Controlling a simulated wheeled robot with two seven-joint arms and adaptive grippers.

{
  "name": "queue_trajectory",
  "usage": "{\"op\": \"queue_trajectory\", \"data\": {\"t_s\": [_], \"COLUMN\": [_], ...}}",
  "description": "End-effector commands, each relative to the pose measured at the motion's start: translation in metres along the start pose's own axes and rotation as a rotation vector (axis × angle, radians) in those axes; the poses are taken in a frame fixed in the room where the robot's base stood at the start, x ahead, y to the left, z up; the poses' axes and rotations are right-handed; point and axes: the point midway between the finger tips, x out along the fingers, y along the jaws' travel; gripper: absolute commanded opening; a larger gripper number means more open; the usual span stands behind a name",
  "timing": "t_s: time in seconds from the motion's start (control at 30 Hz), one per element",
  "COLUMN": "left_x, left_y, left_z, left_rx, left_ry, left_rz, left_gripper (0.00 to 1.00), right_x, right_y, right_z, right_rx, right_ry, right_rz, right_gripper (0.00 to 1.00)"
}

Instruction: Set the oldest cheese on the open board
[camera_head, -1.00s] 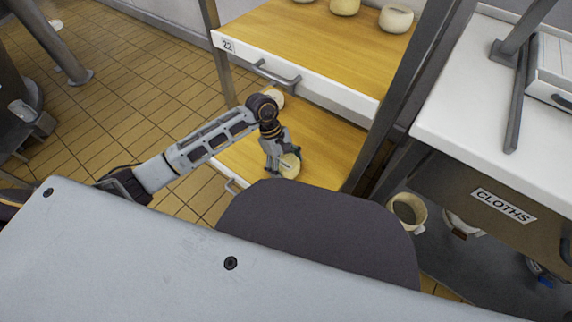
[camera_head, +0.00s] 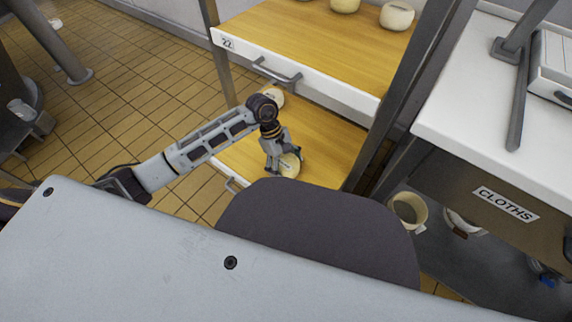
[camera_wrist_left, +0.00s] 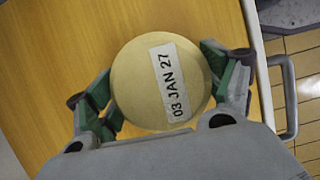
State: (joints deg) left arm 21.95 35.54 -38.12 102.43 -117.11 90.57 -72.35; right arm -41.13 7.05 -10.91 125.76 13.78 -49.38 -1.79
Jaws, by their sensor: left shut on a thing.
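A round pale yellow cheese (camera_wrist_left: 140,84) with a white label reading "03 JAN 27" is between the fingers of my left gripper (camera_wrist_left: 165,92), which is shut on it. In the head view the same cheese (camera_head: 290,165) shows at my left gripper (camera_head: 282,160), over the lower wooden board (camera_head: 325,140). I cannot tell whether it touches the board. Another pale cheese (camera_head: 272,96) is behind my wrist on that lower board, partly hidden. Several cheeses, one of them at the right (camera_head: 397,16), stand on the upper board (camera_head: 290,35). My right gripper is not in view.
The upper board's front has a "22" label (camera_head: 227,43) and a grey handle (camera_head: 277,72). A dark rack post (camera_head: 400,90) stands to the right. Beyond it are a white counter marked "CLOTHS" (camera_head: 503,205) and a cream bucket (camera_head: 408,210). Tiled floor (camera_head: 140,80) lies open at left.

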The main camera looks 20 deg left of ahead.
Motion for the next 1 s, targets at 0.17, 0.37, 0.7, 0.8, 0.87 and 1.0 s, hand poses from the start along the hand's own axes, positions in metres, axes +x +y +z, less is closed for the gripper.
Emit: {"op": "queue_trajectory", "data": {"t_s": [0.17,0.37,0.7,0.8,0.87,1.0], "left_x": [0.0009,0.0009,0.0012,0.0014,0.0021,0.0004], "left_y": [0.0005,0.0005,0.0002,0.0001,-0.0004,-0.0003], "left_z": [-0.0004,-0.0004,-0.0004,-0.0005,-0.0008,-0.0002], "left_rx": [0.001,0.0,0.0,0.0,-0.001,0.0], "left_ry": [0.0,0.0,0.0,0.0,0.0,0.0], "left_rz": [0.001,0.001,0.001,0.0,-0.001,-0.001], "left_gripper": [0.44,0.44,1.0,1.0,1.0,1.0], "right_x": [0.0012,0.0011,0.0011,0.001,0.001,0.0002], "right_y": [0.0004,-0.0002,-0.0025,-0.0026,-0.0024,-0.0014], "right_z": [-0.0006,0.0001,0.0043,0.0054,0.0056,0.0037], "right_rx": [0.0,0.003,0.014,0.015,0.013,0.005], "right_ry": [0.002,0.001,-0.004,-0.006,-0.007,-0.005], "right_rz": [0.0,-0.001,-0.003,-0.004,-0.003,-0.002], "right_gripper": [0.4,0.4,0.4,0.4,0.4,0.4]}}
